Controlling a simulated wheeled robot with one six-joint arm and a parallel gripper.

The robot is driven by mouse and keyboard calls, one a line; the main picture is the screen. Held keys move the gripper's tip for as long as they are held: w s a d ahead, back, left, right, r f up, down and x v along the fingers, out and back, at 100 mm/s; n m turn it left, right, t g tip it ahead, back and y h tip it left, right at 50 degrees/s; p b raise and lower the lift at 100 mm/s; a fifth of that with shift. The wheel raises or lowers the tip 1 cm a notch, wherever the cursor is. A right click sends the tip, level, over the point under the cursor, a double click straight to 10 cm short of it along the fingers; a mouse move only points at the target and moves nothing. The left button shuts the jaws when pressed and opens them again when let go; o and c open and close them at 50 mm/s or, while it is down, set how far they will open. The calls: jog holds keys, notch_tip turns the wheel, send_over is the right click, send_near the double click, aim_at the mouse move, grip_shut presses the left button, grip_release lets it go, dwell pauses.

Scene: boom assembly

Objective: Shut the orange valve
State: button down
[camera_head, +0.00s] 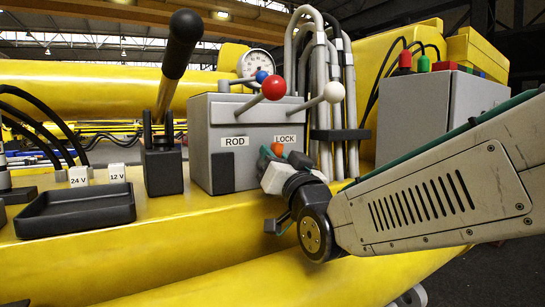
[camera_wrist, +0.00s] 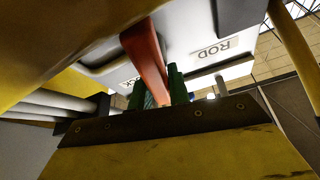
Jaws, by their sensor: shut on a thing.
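The orange valve (camera_head: 277,148) is on the front of the grey box (camera_head: 234,158), just below the LOCK label. Only a small part of it shows in the head view, above my gripper (camera_head: 268,160). In the wrist view the orange valve handle (camera_wrist: 146,52) comes down between the green fingers of my gripper (camera_wrist: 157,88). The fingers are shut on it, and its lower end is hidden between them. My wrist hides the lower right part of the box.
A red-knobbed lever (camera_head: 273,88) and a white-knobbed lever (camera_head: 333,93) stick out above the valve. Grey hoses (camera_head: 322,80) rise at right. A black tray (camera_head: 75,210) and a black-handled lever (camera_head: 177,50) stand to the left on the yellow boom (camera_head: 150,262).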

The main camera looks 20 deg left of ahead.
jog(key=m+h, duration=0.1)
jog(key=m, duration=0.1)
jog(key=m+h, duration=0.1)
jog(key=m, duration=0.2)
jog(key=shift+w+d+f+t, duration=0.15)
jog(key=shift+w+f+t, duration=0.05)
jog(key=shift+t, duration=0.2)
jog(key=m+h, duration=0.1)
jog(key=m, duration=0.1)
jog(key=m+h, duration=0.1)
jog(key=m, duration=0.2)
jog(key=shift+w+d+f, duration=0.2)
jog(key=m+h, duration=0.1)
jog(key=m, duration=0.1)
jog(key=m+h, duration=0.1)
jog(key=m, duration=0.1)
jog(key=shift+w+d+f, duration=0.1)
jog(key=shift+f, duration=0.25)
jog(key=shift+f+m+g+h, duration=0.2)
jog(key=shift+m+g+h, duration=0.1)
jog(key=shift+m, duration=0.7)
jog(key=shift+f+m+g+h, duration=0.2)
jog(key=shift+m+g, duration=0.1)
jog(key=shift+m, duration=0.7)
jog(key=shift+w, duration=0.1)
jog(key=c, duration=1.3)
grip_release()
